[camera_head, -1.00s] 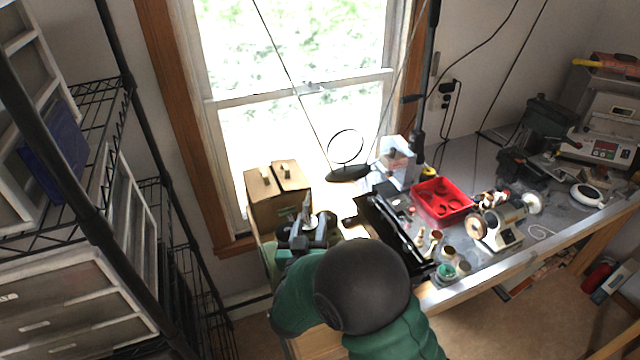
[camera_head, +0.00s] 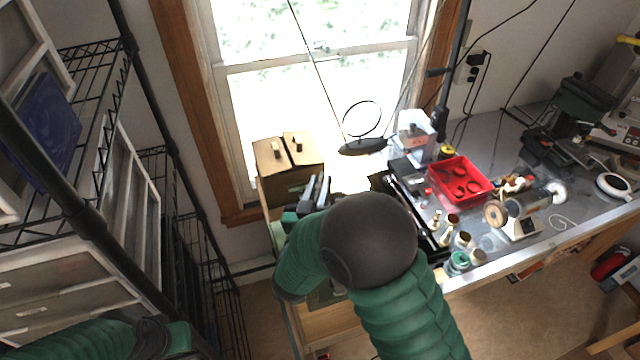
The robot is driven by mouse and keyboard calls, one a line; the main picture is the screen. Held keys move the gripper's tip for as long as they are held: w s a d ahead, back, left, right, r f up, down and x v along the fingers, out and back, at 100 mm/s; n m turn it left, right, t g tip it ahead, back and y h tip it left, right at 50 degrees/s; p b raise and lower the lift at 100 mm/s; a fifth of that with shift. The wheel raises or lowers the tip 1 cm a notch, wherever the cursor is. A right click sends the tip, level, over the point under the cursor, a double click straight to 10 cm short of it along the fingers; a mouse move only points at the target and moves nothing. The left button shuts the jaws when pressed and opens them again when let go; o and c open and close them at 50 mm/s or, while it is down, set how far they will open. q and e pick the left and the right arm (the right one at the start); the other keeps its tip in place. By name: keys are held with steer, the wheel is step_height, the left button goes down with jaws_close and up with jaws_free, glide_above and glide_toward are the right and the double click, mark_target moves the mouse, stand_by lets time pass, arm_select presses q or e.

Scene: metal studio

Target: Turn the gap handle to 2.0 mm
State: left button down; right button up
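My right gripper (camera_head: 318,190) is beyond the dark round joint of my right arm, in front of the cardboard box. Its two dark fingers point up with a narrow gap between them, and I see nothing held in it. I cannot make out the gap handle or any millimetre scale; my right arm covers the area just below the gripper. Part of my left arm shows at the bottom left, but its fingers do not show.
The bench (camera_head: 560,235) to the right holds a red tray (camera_head: 460,180), a small grinder (camera_head: 517,212), several small jars and a white round device (camera_head: 613,187). A wire shelf rack (camera_head: 88,75) stands left.

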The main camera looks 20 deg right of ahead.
steer(key=shift+a, duration=0.4)
jaws_close()
steer(key=shift+d, duration=0.5)
steer(key=shift+a, duration=0.3)
steer(key=shift+d, duration=0.1)
steer(key=shift+d+m+g+h, duration=0.1)
steer(key=shift+m+g+h, duration=0.2)
steer(key=shift+h, duration=0.1)
steer(key=m+g+h, duration=0.2)
steer(key=h, duration=0.1)
steer(key=shift+m, duration=0.3)
steer(key=shift+s+m+g+h+b, duration=0.15)
steer(key=shift+m+g+h+b, duration=0.25)
steer(key=shift+m+g+h, duration=1)
steer(key=shift+d+g, duration=0.1)
steer(key=shift+g, duration=0.3)
